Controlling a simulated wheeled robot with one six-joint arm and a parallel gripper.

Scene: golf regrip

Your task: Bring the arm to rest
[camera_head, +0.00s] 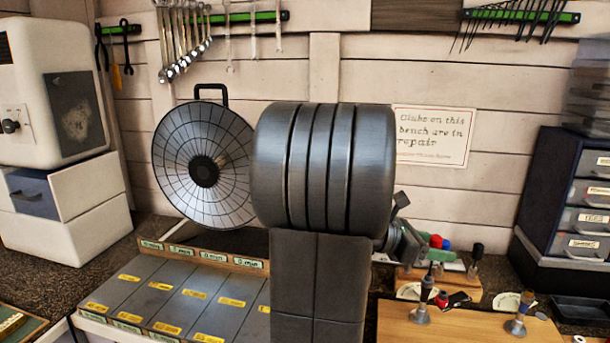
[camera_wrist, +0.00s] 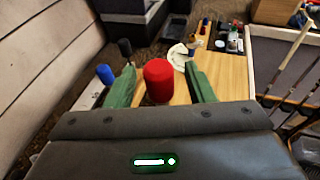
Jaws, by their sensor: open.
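My gripper (camera_wrist: 161,82) shows in the wrist view with its two green fingers spread apart. A red rounded cap (camera_wrist: 158,80) shows between the fingers; I cannot tell how far it is from them, and neither finger visibly presses on it. In the head view my own thick grey arm link fills the middle and hides much of my forearm. Part of my wrist shows to its right, over the bench. The red cap also shows there (camera_head: 436,241), close to my wrist.
A blue cap (camera_wrist: 105,74) stands left of the fingers. A wooden board (camera_head: 450,327) holds upright pieces at right. Club shafts (camera_wrist: 292,75) show right in the wrist view.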

